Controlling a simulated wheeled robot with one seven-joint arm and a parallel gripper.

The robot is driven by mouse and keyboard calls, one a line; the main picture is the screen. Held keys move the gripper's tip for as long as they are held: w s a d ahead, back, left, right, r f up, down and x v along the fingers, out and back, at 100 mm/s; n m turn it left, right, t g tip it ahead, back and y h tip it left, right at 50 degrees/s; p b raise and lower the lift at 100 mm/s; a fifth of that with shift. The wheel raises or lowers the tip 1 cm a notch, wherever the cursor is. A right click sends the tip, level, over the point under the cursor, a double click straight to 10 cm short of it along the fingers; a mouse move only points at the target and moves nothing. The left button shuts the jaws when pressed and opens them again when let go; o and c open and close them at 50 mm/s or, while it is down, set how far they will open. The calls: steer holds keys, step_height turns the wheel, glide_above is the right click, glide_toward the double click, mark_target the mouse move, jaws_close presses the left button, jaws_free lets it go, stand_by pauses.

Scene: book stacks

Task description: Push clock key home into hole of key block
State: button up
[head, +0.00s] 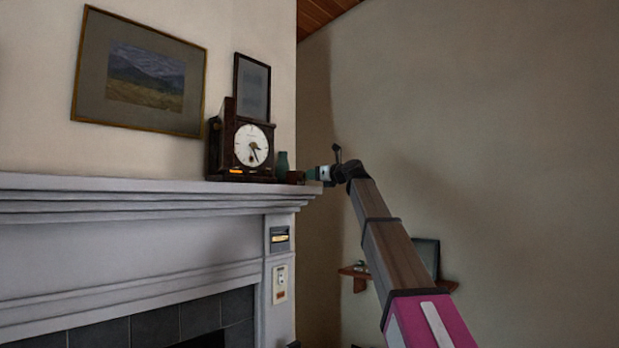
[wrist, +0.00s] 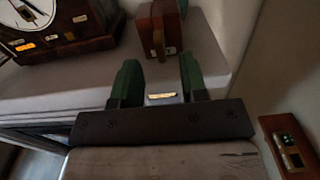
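A reddish-brown key block (wrist: 174,22) stands on the mantel shelf (wrist: 70,91). In the head view the block (head: 295,177) is small, near the shelf's right end. In the wrist view a small brass-coloured piece (wrist: 158,42) shows at the block's front face. It may be the clock key, but I cannot tell how deep it sits. My gripper (wrist: 158,72) is open, its two green fingers apart with nothing held between them. The fingertips point toward the block and appear short of it. In the head view my gripper (head: 312,174) is just right of the block.
A dark wooden clock (head: 252,146) with a white dial stands left of the block. A green vase (head: 282,165) stands between them in the head view. Framed pictures hang behind. A small wooden wall shelf (head: 355,272) is lower right. Open air lies right of the mantel end.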

steer(key=v, duration=0.6)
steer(key=shift+s+d, duration=0.25)
steer(key=shift+d, duration=0.05)
